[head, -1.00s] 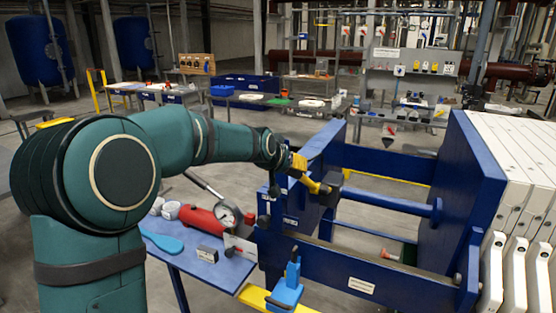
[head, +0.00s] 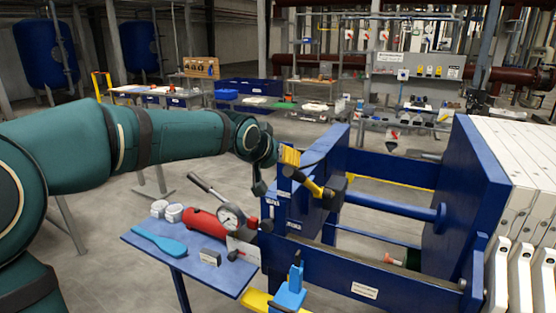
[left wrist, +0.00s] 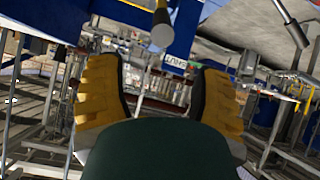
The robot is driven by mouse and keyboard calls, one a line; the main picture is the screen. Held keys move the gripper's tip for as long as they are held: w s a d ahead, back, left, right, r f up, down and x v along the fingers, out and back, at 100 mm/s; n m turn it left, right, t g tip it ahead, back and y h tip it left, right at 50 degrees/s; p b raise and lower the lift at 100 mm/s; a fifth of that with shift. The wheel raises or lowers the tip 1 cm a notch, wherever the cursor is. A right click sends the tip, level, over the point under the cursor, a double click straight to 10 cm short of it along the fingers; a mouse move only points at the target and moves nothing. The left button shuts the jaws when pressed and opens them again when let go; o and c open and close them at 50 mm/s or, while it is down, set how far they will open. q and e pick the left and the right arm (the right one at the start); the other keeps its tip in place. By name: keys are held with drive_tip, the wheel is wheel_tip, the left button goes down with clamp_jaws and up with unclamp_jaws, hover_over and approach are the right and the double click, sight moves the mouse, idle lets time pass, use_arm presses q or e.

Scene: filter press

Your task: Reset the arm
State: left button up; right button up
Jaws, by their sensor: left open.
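My left arm comes in from the left in the head view. Its gripper, with yellow fingers (head: 289,158), is beside the blue press frame, just above and left of a yellow lever handle (head: 312,186) with a dark end. In the left wrist view the two yellow fingers (left wrist: 160,95) stand wide apart with nothing between them. Whether the fingers touch the handle cannot be told. My right gripper is not in view.
The blue filter press (head: 468,190) with white plates (head: 518,150) fills the right. A small blue table (head: 205,268) holds a red pump cylinder (head: 205,221) with a gauge (head: 231,217) and a blue paddle (head: 160,241).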

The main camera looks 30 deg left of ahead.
use_arm(q)
drive_tip(key=s+d+f+g+h+b, duration=0.15)
drive_tip(key=d+f, duration=0.25)
drive_tip(key=f, duration=0.7)
drive_tip(key=d+f+m+g+b, duration=0.1)
drive_tip(key=d+f+b, duration=0.15)
drive_tip(key=f, duration=0.85)
drive_tip(key=s+d+f+g+b, duration=0.15)
drive_tip(key=d+f, duration=0.35)
drive_tip(key=f, duration=0.6)
drive_tip(key=s+d+f+g+h+b, duration=0.1)
drive_tip(key=s+d+f, duration=0.3)
drive_tip(key=s+f, duration=0.6)
drive_tip(key=s+d+f+g+h+b, duration=0.1)
drive_tip(key=s+d+f+g+b, duration=0.2)
drive_tip(key=s+f, duration=0.7)
wheel_tip(320, 180, down, 6)
drive_tip(key=shift+s+d+r+n+g+b, duration=0.2)
drive_tip(key=shift+d+r+n+g+b, duration=0.1)
drive_tip(key=shift+d+b, duration=0.25)
drive_tip(key=shift+a, duration=0.1)
